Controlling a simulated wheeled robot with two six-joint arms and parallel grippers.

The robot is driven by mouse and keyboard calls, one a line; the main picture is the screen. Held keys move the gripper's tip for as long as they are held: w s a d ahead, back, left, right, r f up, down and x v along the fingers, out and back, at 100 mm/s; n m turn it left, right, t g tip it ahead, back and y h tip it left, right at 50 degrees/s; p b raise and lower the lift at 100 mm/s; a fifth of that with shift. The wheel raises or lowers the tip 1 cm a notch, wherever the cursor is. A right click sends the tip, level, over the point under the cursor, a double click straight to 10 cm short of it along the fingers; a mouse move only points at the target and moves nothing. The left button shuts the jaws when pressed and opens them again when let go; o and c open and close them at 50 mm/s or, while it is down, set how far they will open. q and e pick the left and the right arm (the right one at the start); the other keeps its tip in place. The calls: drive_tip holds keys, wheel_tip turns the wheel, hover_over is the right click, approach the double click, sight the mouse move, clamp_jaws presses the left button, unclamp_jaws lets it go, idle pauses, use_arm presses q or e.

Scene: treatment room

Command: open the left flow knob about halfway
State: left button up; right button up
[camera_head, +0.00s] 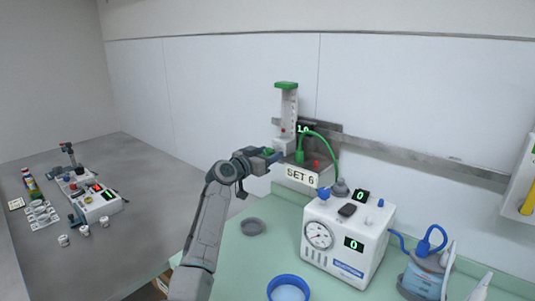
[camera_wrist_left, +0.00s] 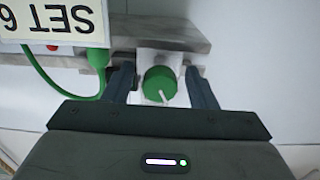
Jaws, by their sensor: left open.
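The green flow knob (camera_wrist_left: 160,85) has a white pointer line and sits on a pale block on the wall rail, below the flow tube (camera_head: 287,108) with its green top. The pointer aims down and slightly right in the left wrist view. My left gripper (camera_wrist_left: 158,78) is open, with one finger on each side of the knob and visible gaps to it; I see no contact. In the head view my left gripper (camera_head: 274,154) is at the flowmeter and mostly covers the knob. A small display (camera_head: 303,129) reads about 1.0, partly hidden. My right gripper is not in view.
A SET 6 sign (camera_head: 300,175) and a green hose (camera_head: 327,142) are close beside the gripper. A white pump unit (camera_head: 345,235) with a gauge stands on the green counter below.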

use_arm(q)
drive_tip(key=c, duration=1)
drive_tip(key=shift+o, duration=0.2)
drive_tip(key=shift+n, duration=0.3)
drive_tip(key=shift+n+b, duration=0.3)
drive_tip(key=shift+n, duration=2.8)
